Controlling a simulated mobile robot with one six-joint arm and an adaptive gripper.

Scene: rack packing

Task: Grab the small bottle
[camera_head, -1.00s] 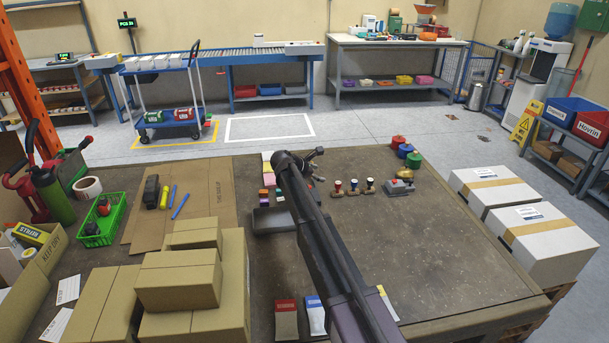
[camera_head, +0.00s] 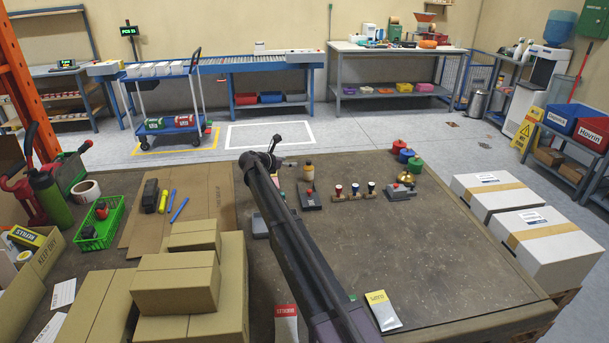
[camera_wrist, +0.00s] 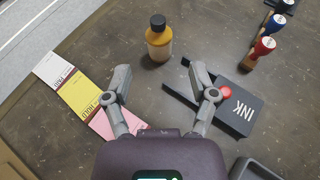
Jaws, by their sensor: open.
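The small bottle (camera_wrist: 159,42) is amber with a black cap. It stands upright on the brown table at the top middle of the wrist view, beyond my fingertips. It also shows in the head view (camera_head: 308,171), just right of my gripper (camera_head: 281,160). In the wrist view my gripper (camera_wrist: 160,80) has its two fingers spread wide, with bare table between them. The bottle lies roughly in line with the gap, and nothing is held.
A black ink pad (camera_wrist: 236,106) lies by my right finger, with stamps (camera_wrist: 263,50) in a row beyond it. White, yellow and pink note pads (camera_wrist: 82,92) lie by my left finger. Stacked cartons (camera_head: 177,283) stand left of my arm.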

